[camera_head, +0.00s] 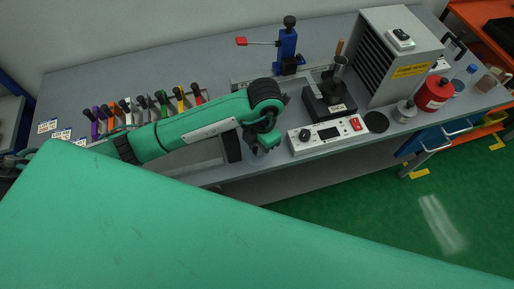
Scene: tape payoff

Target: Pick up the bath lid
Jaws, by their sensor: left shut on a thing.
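My left arm reaches in from the left over the bench. Its gripper (262,150) points down near the front edge, left of the white control box. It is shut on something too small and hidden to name. A dark bath-like unit (328,103) stands behind the control box, with a dark round part and a grey upright piece on top. I cannot tell for sure which piece is the bath lid. A flat black disc (376,122) lies right of the control box, apart from my gripper. My right gripper is not in view.
The white control box (327,134) with a red switch is close right of my gripper. A blue stand (287,48) with a red-ended lever, a grey fume cabinet (400,52), a metal pot (404,111) and a red can (433,93) stand on the bench. Coloured-handled tools (145,103) line the left.

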